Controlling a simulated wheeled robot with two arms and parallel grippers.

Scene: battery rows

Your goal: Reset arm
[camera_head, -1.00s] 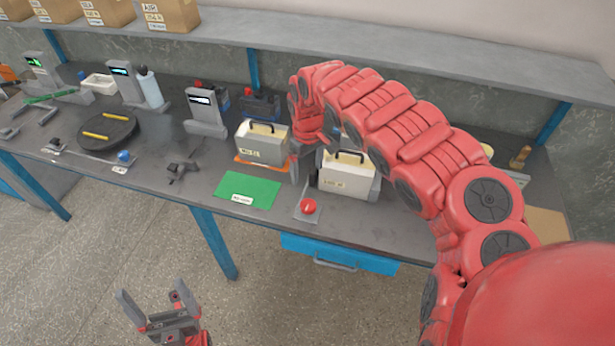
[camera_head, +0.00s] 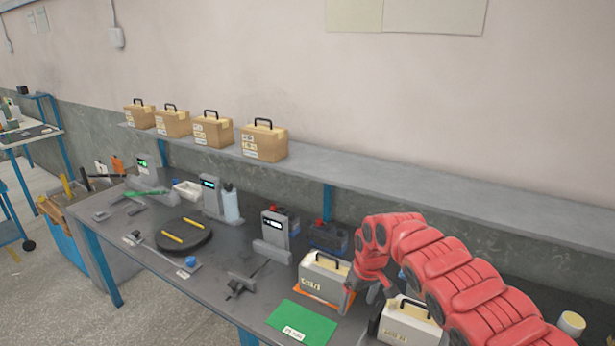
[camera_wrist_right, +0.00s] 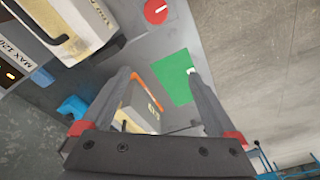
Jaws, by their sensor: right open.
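My right arm reaches in from the right in the head view. Its gripper (camera_head: 362,290) is over the bench beside a cream battery box (camera_head: 325,281) with a black handle, which stands on an orange mat. In the right wrist view the jaws (camera_wrist_right: 159,78) are apart with nothing clamped. That box (camera_wrist_right: 142,106) shows partly behind the left finger. The green mat (camera_wrist_right: 172,78) lies beyond the fingertips; it also shows in the head view (camera_head: 304,322). A second cream box (camera_head: 408,324) stands right of my gripper, partly hidden by my arm. My left gripper is out of view.
Several tan boxes (camera_head: 264,141) stand on the long shelf (camera_head: 400,189) above the bench. A tester (camera_head: 274,233), a spray bottle (camera_head: 231,205) and a black turntable (camera_head: 184,237) with yellow sticks occupy the bench. A red button (camera_wrist_right: 156,11) lies near the second box. Open floor lies at left.

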